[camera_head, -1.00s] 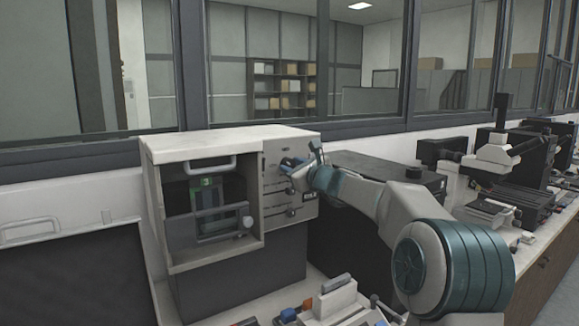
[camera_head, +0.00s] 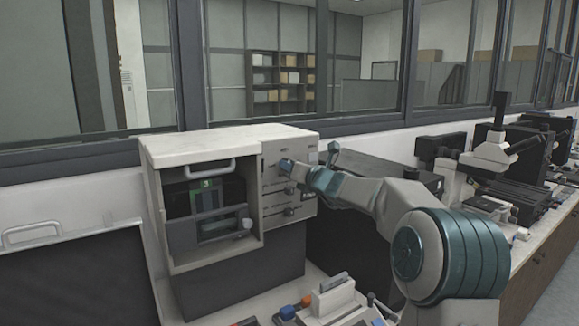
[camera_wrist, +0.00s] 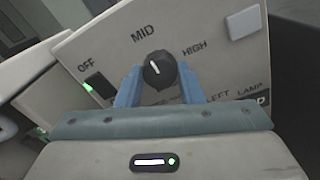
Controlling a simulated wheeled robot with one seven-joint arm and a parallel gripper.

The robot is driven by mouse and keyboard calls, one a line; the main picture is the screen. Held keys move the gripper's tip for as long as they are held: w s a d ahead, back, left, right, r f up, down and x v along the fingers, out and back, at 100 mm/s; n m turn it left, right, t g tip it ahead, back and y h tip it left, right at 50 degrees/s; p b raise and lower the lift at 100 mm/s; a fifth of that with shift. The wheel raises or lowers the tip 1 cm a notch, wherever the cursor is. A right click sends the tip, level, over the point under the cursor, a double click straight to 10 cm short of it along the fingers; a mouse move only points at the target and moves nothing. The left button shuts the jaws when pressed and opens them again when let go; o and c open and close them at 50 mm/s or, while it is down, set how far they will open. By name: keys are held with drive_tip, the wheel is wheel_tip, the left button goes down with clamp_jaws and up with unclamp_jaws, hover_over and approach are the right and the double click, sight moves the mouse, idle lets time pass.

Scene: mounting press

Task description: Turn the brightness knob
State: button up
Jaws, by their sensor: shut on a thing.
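The brightness knob (camera_wrist: 160,70) is a round black knob with a white pointer line. It sits on a pale panel marked OFF, MID and HIGH. Its pointer is tilted up and left, roughly toward MID. In the wrist view the two blue fingers of my gripper (camera_wrist: 159,84) are on either side of the knob, shut on it. In the head view my gripper (camera_head: 288,165) is at the upper part of the control panel (camera_head: 275,201), on the right side of the press's front. It hides the knob there.
A black switch (camera_wrist: 100,87) with a green light is left of the knob. A pale square button (camera_wrist: 245,23) is at upper right. The press (camera_head: 220,139) has a handled window with a green display. Microscopes (camera_head: 491,152) stand on the bench to the right.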

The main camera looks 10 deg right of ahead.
drive_tip(key=shift+a+f, duration=0.1)
drive_tip(key=shift+f, duration=0.25)
drive_tip(key=o, duration=1)
drive_tip(key=shift+a, duration=0.15)
drive_tip(key=shift+r, duration=0.2)
drive_tip(key=shift+s+d, duration=0.1)
drive_tip(key=shift+d, duration=0.1)
drive_tip(key=b+v, duration=0.3)
drive_tip(key=v, duration=1)
drive_tip(key=shift+s, duration=0.35)
drive_tip(key=shift+d+f, duration=0.1)
